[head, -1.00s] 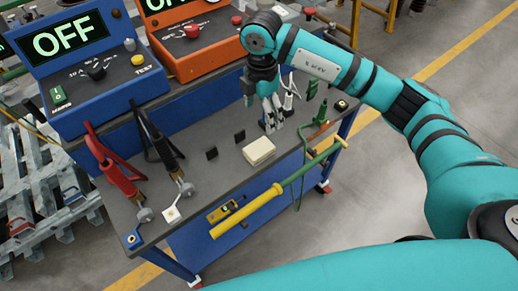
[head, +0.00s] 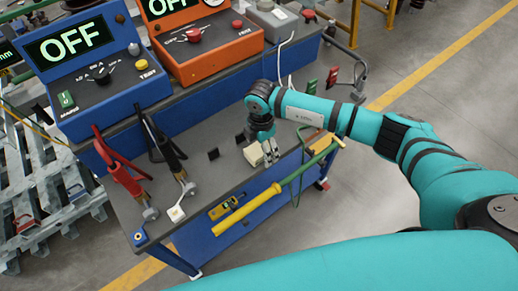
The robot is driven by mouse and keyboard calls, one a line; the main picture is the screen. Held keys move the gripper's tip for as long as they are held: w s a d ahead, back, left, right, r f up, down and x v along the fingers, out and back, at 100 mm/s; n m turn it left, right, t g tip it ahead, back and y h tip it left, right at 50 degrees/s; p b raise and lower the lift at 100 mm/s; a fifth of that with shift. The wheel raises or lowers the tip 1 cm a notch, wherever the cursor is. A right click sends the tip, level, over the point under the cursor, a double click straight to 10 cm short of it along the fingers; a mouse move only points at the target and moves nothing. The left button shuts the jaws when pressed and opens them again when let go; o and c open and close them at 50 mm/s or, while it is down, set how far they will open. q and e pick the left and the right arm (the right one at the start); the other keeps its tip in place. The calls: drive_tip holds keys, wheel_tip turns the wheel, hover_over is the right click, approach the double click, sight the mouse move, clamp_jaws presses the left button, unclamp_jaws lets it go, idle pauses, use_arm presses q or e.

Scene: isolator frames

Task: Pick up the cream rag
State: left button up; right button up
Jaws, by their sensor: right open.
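The cream rag (head: 253,154) is a small folded pad lying on the grey top of the blue workbench, near its front edge. My right gripper (head: 270,154) points down at the rag's right side, with its fingers open. The gripper covers part of the rag, and I cannot tell whether the fingers touch it. My left gripper is not in view.
A yellow and green pole (head: 250,208) runs along the bench front. A blue OFF unit (head: 92,68) and an orange unit (head: 200,40) stand behind. A small black block (head: 213,154) is left of the rag.

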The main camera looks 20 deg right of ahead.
sight(260, 150)
drive_tip(key=shift+f, duration=0.1)
drive_tip(key=shift+c, duration=0.4)
drive_tip(key=c, duration=1.1)
drive_tip(key=shift+w+r, duration=0.1)
drive_tip(key=shift+r, duration=0.4)
drive_tip(key=shift+s+a+r+b, duration=0.15)
drive_tip(key=shift+s+r+b, duration=0.2)
drive_tip(key=shift+r, duration=0.3)
drive_tip(key=shift+s+a+r+b, duration=0.1)
drive_tip(key=shift+a+r+b, duration=0.05)
drive_tip(key=shift+r+b, duration=0.4)
drive_tip(key=s+a+b, duration=0.1)
drive_tip(key=s+a, duration=0.2)
drive_tip(key=s, duration=0.1)
drive_tip(key=s+a+r+b, duration=0.1)
drive_tip(key=s+a, duration=0.1)
drive_tip(key=s, duration=0.2)
drive_tip(key=s+a, duration=0.3)
drive_tip(key=s, duration=0.1)
drive_tip(key=shift+s+a+r+b, duration=0.2)
drive_tip(key=shift+a+r+b, duration=0.1)
drive_tip(key=shift+r+b, duration=0.1)
